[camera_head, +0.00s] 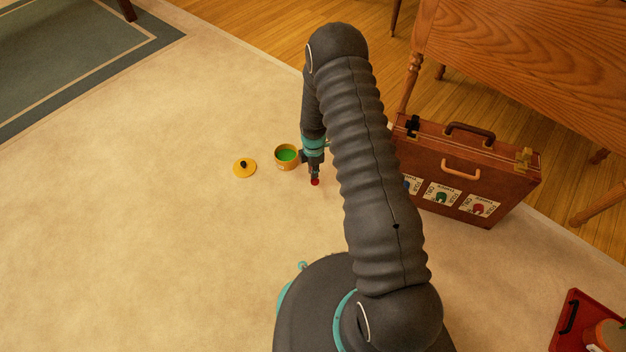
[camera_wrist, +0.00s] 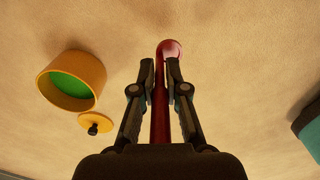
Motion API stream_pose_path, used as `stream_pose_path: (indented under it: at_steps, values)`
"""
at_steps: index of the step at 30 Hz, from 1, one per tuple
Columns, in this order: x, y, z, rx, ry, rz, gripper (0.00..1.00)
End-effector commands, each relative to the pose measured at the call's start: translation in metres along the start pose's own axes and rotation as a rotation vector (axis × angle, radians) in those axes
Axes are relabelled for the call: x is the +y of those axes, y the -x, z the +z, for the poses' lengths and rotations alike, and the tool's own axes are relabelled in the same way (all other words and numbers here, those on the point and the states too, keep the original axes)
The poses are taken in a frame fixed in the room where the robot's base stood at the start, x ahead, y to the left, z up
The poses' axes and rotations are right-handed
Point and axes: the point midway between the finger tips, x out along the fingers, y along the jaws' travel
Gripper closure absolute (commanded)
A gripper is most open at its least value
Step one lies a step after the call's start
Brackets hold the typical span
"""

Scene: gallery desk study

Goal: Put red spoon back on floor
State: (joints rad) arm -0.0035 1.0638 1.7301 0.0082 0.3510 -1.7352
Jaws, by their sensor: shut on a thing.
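The red spoon (camera_wrist: 160,105) is between the two fingers of my gripper (camera_wrist: 160,80) in the wrist view. My gripper is shut on its handle, and the rounded end extends past the fingertips. I cannot tell whether the spoon touches the floor. The rest of the spoon is hidden by my gripper in the head view.
A yellow pot with green inside (camera_head: 287,157) stands left of my gripper, with a yellow lid (camera_head: 244,167) farther left. A brown suitcase (camera_head: 470,170) stands right, near a wooden table (camera_head: 520,60). A red tray (camera_head: 575,318) is at lower right. The left floor is clear.

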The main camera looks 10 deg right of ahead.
Motion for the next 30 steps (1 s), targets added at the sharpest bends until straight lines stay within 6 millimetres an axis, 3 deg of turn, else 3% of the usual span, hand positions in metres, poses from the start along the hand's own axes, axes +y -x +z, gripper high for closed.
stream_pose_path:
  at_steps: [12,24,25,27,30]
  values:
    - [-0.001,-0.041,0.0,0.001,-0.002,-0.001,1.0]
    - [0.0,-0.048,0.001,0.0,-0.003,0.001,1.0]
    - [0.0,-0.047,0.001,0.0,-0.003,0.001,0.82]
    - [0.0,-0.046,0.001,0.0,-0.003,0.001,0.65]
    - [0.0,-0.046,0.001,0.0,-0.003,0.0,0.62]
